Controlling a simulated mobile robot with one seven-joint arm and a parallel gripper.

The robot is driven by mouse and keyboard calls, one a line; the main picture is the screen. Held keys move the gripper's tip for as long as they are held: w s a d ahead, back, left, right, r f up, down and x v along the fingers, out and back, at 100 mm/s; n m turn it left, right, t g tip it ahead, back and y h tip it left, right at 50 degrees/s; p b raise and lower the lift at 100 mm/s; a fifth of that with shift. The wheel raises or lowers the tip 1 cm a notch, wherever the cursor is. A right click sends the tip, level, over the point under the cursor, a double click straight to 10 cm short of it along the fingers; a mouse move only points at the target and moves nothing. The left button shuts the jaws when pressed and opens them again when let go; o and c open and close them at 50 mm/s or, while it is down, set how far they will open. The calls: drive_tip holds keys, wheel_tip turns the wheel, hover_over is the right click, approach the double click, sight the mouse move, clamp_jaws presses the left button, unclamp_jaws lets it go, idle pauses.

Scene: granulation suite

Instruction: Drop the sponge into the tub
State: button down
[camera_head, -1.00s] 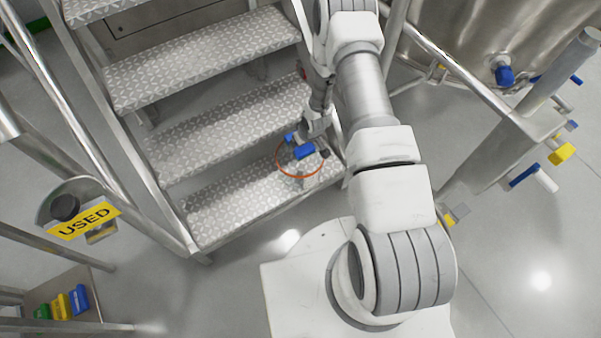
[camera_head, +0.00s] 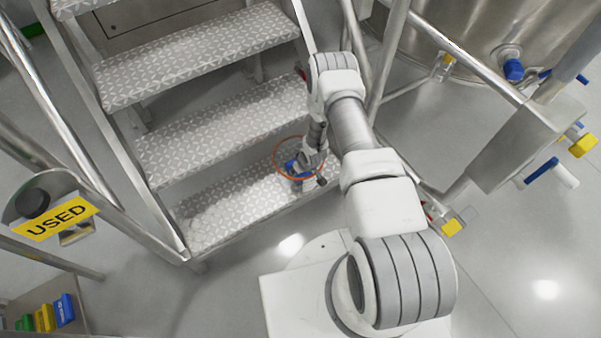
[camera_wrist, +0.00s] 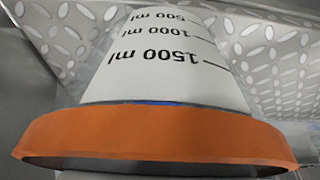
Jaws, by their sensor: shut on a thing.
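The tub (camera_head: 275,168) has an orange rim and stands on the lowest visible stair tread. In the wrist view its pale wall (camera_wrist: 160,70) shows upside-down millilitre marks above the broad orange rim (camera_wrist: 150,135). My gripper (camera_head: 300,168) points down at the tub's mouth, inside the ring of the rim as seen from the head. Small blue patches (camera_head: 293,168) show at its tip. I take them for the sponge in the shut jaws, but they are too small to be sure. The fingers and the sponge are not clear in the wrist view.
Metal stairs (camera_head: 200,60) with patterned treads rise behind the tub, with rails close by. A steel vessel (camera_head: 470,40) with a blue-capped port stands at the upper right. A yellow USED sign (camera_head: 57,220) and several coloured blocks (camera_head: 45,315) are at the left.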

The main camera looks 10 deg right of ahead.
drive_tip(key=shift+f, duration=0.15)
unclamp_jaws()
